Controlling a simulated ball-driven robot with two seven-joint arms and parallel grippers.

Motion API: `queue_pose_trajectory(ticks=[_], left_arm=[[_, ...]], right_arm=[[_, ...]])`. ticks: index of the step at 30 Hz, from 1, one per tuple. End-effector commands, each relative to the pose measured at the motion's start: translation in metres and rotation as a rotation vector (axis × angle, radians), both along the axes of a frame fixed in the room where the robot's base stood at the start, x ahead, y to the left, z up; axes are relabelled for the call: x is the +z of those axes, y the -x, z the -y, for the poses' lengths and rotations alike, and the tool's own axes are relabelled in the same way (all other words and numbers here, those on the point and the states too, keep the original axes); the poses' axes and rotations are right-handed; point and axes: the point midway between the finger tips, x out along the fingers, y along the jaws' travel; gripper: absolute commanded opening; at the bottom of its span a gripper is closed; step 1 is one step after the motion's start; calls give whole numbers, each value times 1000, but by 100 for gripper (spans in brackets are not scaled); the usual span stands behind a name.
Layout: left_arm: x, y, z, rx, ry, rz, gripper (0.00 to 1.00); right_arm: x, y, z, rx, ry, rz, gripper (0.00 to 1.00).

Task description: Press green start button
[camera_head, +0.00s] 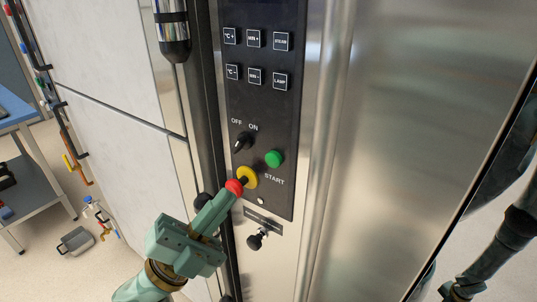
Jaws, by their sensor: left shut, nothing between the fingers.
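The green start button (274,158) is round and stands out from the black control panel (284,112), just above the word START. My left gripper (237,189) is shut and empty. In the picture its fingertips lie below and left of the green button, overlapping the red emergency knob (233,187) with its yellow collar (248,177). I cannot tell whether they touch the knob. The green button is fully visible, with a gap between it and the fingers. My right gripper is not clearly in view.
An OFF/ON rotary switch (242,141) and several square buttons sit above. A black knob (257,240) juts out below the panel. A dark cylinder (173,35) hangs at upper left.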

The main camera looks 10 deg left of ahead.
Motion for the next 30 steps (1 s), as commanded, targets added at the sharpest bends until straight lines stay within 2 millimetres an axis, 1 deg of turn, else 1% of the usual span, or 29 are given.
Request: queue_pose_trajectory(ticks=[2, 8, 14, 17, 20, 24, 30], left_arm=[[1, 2, 1, -2, -9, 20, 0], [0, 2, 1, 4, -12, 22, 0], [-1, -1, 2, 3, -12, 20, 0], [-1, -9, 4, 5, -11, 20, 0], [-1, -20, 8, 6, -12, 21, 0], [-2, -40, 15, 6, -12, 20, 0], [-2, -65, 24, 5, -12, 19, 0]], right_arm=[[0, 1, 0, 0, 0, -1, 0], [0, 4, 0, 0, 0, -6, 0], [0, 4, 0, 1, 0, -6, 0], [-1, 5, 0, 1, 0, -7, 0], [-2, 5, 0, 1, 0, -9, 0], [-5, 6, 0, 1, 0, -10, 0], [-8, 6, 0, 1, 0, -13, 0]])
